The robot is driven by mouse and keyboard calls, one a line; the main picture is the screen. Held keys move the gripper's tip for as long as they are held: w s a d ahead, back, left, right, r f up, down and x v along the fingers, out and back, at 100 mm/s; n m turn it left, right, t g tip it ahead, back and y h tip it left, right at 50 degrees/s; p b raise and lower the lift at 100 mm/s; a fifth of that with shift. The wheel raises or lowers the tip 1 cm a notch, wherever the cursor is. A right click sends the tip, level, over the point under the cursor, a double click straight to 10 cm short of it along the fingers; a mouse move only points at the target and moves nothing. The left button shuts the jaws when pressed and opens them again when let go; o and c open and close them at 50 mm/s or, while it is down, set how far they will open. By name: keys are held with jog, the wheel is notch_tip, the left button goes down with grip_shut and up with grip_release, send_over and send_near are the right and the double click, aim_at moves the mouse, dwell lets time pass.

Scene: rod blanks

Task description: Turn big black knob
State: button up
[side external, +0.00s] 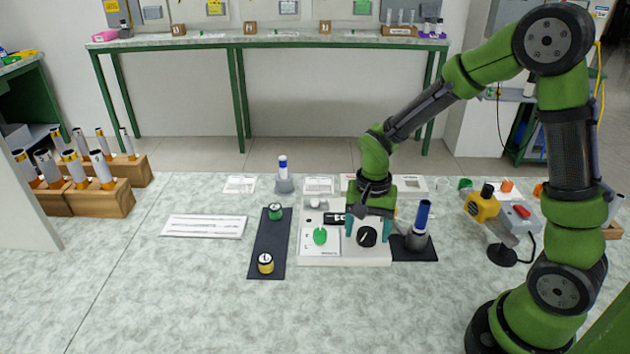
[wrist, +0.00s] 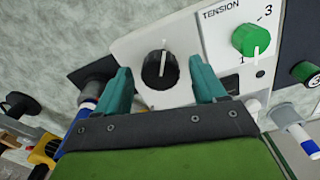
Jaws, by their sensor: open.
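The big black knob (side external: 366,236) is mounted on the white panel (side external: 345,259), at its right side. In the wrist view the black knob (wrist: 161,70) has a white pointer line and sits between and just beyond my fingertips. My gripper (side external: 368,232) is open around the knob's area, with one teal finger to either side. In the wrist view my gripper (wrist: 161,82) shows a gap between each finger and the knob. I cannot tell how deep the fingertips are relative to the knob.
A green knob (side external: 320,236) on a "TENSION" label is left of the black knob. A blue-topped rod (side external: 422,216) stands in a grey holder close on the right. A dark mat (side external: 268,245) with two small round pieces lies left. The front table is clear.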

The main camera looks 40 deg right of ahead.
jog(key=shift+f, duration=0.45)
jog(key=shift+c, duration=0.2)
jog(key=c, duration=1)
jog(key=n, duration=0.6)
jog(key=shift+d+n, duration=0.1)
jog(key=shift+n, duration=0.2)
jog(key=n, duration=0.5)
jog(key=shift+d+n, duration=0.1)
jog(key=shift+n, duration=0.2)
